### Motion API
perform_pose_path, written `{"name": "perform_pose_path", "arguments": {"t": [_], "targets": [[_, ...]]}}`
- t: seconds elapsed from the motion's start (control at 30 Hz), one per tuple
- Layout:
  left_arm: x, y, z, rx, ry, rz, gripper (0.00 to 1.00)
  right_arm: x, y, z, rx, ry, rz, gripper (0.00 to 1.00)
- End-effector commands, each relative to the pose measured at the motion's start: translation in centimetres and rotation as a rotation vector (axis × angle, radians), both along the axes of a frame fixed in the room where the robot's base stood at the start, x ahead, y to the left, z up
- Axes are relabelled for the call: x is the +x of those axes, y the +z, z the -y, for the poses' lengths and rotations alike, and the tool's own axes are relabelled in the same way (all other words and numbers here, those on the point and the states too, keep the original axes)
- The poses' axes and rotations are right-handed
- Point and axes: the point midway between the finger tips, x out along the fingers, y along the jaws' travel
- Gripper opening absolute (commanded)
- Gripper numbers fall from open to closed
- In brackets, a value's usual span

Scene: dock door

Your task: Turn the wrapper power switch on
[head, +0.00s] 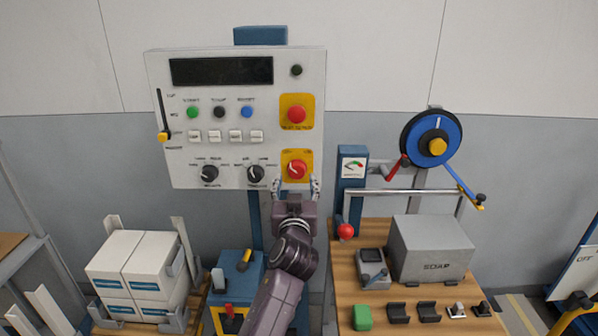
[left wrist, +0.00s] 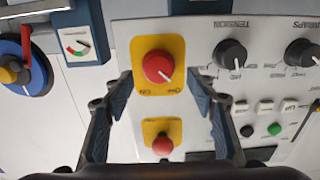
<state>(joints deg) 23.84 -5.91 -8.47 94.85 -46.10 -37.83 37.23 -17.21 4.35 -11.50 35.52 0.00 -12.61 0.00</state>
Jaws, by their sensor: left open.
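The wrapper power switch is a red rotary knob (head: 295,169) on a yellow plate at the lower right of the white control panel (head: 220,128). Its white pointer mark tilts toward the upper left in the head view; the small labels above it are hard to read. In the left wrist view, which shows the panel upside down, the red knob (left wrist: 158,68) lies between and beyond the fingers. My left gripper (head: 296,185) is open and empty, just below and in front of the knob. The fingers seem not to touch it. My right gripper is out of view.
A red mushroom button (head: 296,114) on another yellow plate sits directly above the knob. A black dial (head: 256,174) is close to its left. A film-roll crank (head: 432,140) and a wooden bench (head: 400,318) with a grey box (head: 430,249) stand to the right.

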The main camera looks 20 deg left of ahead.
Motion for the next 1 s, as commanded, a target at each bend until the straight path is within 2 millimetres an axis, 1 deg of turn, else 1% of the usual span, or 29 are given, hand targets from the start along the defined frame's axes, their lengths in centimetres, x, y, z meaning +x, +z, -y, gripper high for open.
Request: {"name": "perform_pose_path", "arguments": {"t": [0.03, 0.1, 0.3, 0.47, 0.7, 0.77, 1.0], "targets": [[0.8, 0.3, -0.2, 0.004, 0.000, -0.001, 0.52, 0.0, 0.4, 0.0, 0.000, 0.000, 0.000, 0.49], [1.7, 0.3, -0.5, 0.004, 0.000, -0.001, 0.52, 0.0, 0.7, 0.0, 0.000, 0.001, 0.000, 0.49], [3.5, 0.1, -1.0, 0.001, 0.000, -0.001, 0.52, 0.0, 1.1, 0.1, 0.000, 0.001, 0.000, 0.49], [4.0, 0.0, -1.2, 0.001, -0.001, 0.000, 0.52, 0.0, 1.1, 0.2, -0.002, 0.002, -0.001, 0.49], [4.1, -0.1, -1.2, 0.000, -0.001, 0.000, 0.52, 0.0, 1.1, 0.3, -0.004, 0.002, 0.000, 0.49], [4.1, -0.1, -1.2, 0.001, -0.001, 0.000, 0.46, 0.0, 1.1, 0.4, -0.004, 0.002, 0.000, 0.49], [4.0, -0.1, -1.1, 0.001, -0.001, -0.001, 0.20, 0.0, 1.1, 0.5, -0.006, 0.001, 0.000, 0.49]]}}
